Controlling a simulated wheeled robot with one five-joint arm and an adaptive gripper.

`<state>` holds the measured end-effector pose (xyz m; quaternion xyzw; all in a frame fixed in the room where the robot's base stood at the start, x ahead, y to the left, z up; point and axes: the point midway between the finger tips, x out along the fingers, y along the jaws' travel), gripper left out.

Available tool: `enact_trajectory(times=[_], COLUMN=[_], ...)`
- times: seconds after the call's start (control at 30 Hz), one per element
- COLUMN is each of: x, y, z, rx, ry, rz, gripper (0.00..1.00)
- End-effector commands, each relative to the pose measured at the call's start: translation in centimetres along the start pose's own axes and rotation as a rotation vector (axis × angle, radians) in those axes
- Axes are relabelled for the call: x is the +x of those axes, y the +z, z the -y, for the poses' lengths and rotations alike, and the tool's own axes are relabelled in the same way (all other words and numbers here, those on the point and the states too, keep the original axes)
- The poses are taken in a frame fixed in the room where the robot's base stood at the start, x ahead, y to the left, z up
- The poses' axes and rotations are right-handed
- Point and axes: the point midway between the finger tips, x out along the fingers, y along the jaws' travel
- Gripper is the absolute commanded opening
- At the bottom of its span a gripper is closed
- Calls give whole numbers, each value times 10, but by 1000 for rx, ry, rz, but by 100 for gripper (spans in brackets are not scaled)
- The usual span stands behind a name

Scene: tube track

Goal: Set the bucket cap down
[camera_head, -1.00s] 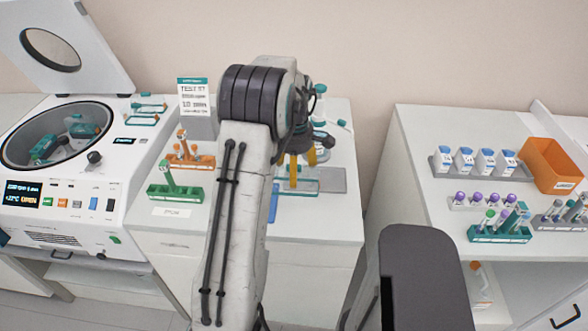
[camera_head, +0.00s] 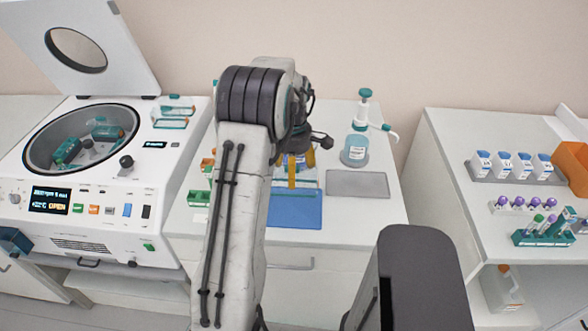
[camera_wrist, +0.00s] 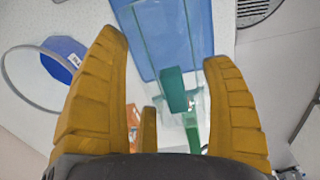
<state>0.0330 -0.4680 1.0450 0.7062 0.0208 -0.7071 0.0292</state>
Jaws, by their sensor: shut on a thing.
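My gripper (camera_head: 301,165) has yellow fingers and is over the middle bench, partly hidden behind my arm in the head view. In the wrist view it is shut on the bucket cap, a clear piece with a teal grip (camera_wrist: 174,90) between the fingers. In the head view the cap is mostly hidden; a thin teal edge shows by the fingers. A blue mat (camera_head: 294,210) lies on the bench just in front of the gripper, and it fills the top of the wrist view (camera_wrist: 182,35). I cannot tell whether the cap touches anything.
A green rack (camera_head: 198,198) is at left, partly behind my arm. The open centrifuge (camera_head: 95,195) carries clear teal-edged caps (camera_head: 171,123).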

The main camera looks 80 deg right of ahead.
Motion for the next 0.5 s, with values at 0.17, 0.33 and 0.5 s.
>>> enact_trajectory(times=[0.17, 0.33, 0.5], x=[8, 18, 28], y=[0, 0, 0], z=[0, 0, 0], rx=[0, 0, 0], ry=[-1, -1, -1], rz=[0, 0, 0], gripper=[46, 46, 46])
